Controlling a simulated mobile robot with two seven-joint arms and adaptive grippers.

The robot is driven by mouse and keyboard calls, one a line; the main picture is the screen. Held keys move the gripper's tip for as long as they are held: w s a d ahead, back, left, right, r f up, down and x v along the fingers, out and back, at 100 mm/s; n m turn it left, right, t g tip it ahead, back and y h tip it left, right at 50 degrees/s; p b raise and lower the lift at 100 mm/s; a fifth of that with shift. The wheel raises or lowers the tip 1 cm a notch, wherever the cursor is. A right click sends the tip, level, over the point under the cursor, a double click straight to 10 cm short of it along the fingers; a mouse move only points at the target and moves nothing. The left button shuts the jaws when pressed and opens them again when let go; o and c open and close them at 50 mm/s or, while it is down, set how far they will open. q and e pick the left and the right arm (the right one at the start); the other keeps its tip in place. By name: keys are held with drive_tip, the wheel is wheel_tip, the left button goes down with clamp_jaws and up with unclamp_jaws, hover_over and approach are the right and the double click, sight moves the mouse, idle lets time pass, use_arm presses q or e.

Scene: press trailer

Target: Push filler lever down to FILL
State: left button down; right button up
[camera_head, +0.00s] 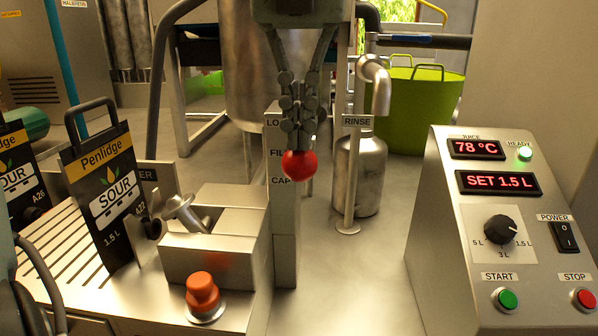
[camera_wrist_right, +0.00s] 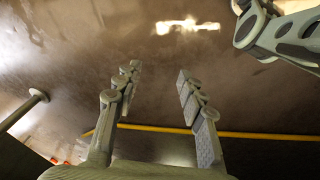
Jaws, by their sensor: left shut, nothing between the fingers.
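The filler lever shows as a red ball knob (camera_head: 299,164) in front of a grey upright post (camera_head: 284,235). The post carries partly covered labels reading "LO", "FIL" and "CAP" from top to bottom. The knob is at a height between "FIL" and "CAP" in the picture. My left gripper (camera_head: 298,130) points down from the top of the head view. It is shut and empty, with its fingertips right at the top of the knob; I cannot tell whether they touch. My right gripper (camera_wrist_right: 158,70) is open and empty in the right wrist view, above a brown floor.
A control panel (camera_head: 500,222) with displays and buttons stands on the right. An orange-red button (camera_head: 202,292) is in front. A RINSE pipe (camera_head: 352,180) stands right of the post.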

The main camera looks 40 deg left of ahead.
sight(299, 157)
use_arm(q)
drive_tip(key=shift+f, duration=0.5)
drive_tip(key=shift+s+d+f, duration=0.1)
drive_tip(key=shift+s+f, duration=0.05)
drive_tip(key=shift+f, duration=1.25)
use_arm(e)
drive_tip(key=shift+s+a, duration=0.15)
drive_tip(key=shift+a, duration=0.1)
